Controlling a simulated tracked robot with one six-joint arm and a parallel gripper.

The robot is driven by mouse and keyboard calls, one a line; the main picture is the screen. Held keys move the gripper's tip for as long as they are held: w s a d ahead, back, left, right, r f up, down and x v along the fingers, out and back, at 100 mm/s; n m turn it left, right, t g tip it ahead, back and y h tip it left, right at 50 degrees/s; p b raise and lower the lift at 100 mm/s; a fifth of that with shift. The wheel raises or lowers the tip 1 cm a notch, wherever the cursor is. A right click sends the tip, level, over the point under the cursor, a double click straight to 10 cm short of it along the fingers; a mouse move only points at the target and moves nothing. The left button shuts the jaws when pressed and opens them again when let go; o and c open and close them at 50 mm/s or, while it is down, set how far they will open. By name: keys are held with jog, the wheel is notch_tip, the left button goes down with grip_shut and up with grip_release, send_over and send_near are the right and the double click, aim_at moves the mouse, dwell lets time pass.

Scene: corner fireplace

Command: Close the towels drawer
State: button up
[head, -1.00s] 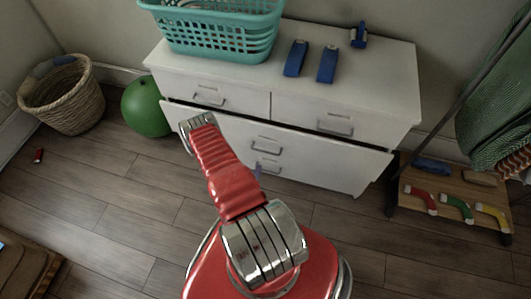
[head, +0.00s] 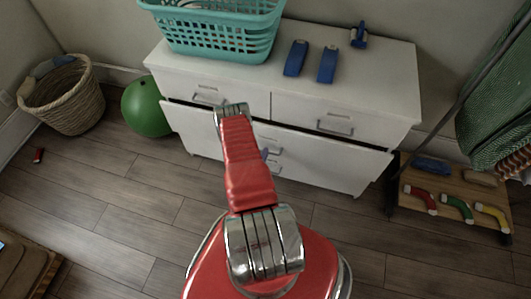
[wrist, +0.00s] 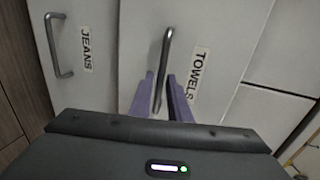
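The towels drawer (head: 330,148) is the wide middle drawer of the white dresser (head: 385,62). It is pulled out a little, with a dark gap above its front. In the wrist view its front (wrist: 137,50) carries a TOWELS label (wrist: 198,75) and a grey bar handle (wrist: 166,48). My gripper (wrist: 163,100) has its purple fingers apart, one on each side of the handle. I cannot tell whether either finger touches it. In the head view my red arm hides most of the gripper; a small purple bit (head: 265,153) shows near the handle.
The jeans drawer (wrist: 88,35) lies beside the towels drawer in the wrist view. A teal basket (head: 222,35) and blue objects (head: 296,58) stand on the dresser. A green ball (head: 145,107) and wicker basket (head: 63,100) are at left.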

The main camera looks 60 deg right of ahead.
jog(key=shift+x, duration=1.3)
jog(key=shift+c, duration=0.2)
grip_shut()
jog(key=shift+a+f, duration=0.1)
